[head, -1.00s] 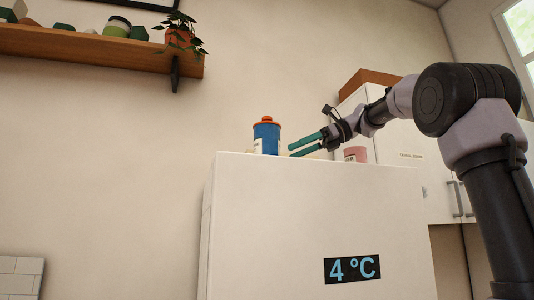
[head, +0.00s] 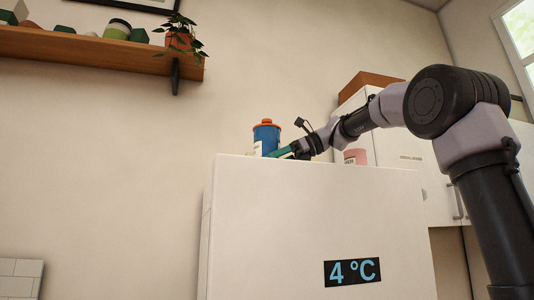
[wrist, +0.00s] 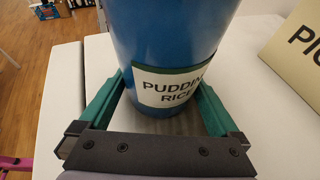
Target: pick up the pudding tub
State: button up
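A blue tub with an orange lid (head: 266,135) stands upright on top of the white fridge (head: 290,220). In the wrist view the tub (wrist: 165,35) fills the upper middle, and its label reads "PUDDIN… RICE", the edge being cut off by the curve. My gripper (wrist: 163,90) has its green fingers spread, one on each side of the lower part of the tub. I cannot tell whether either finger touches it. In the head view the gripper (head: 275,153) is low beside the tub, partly hidden by the fridge top edge.
A pink container (head: 356,156) stands to the right on the fridge top. A wooden shelf (head: 100,48) with a plant hangs at upper left.

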jog(key=shift+r, duration=0.1)
grip_shut()
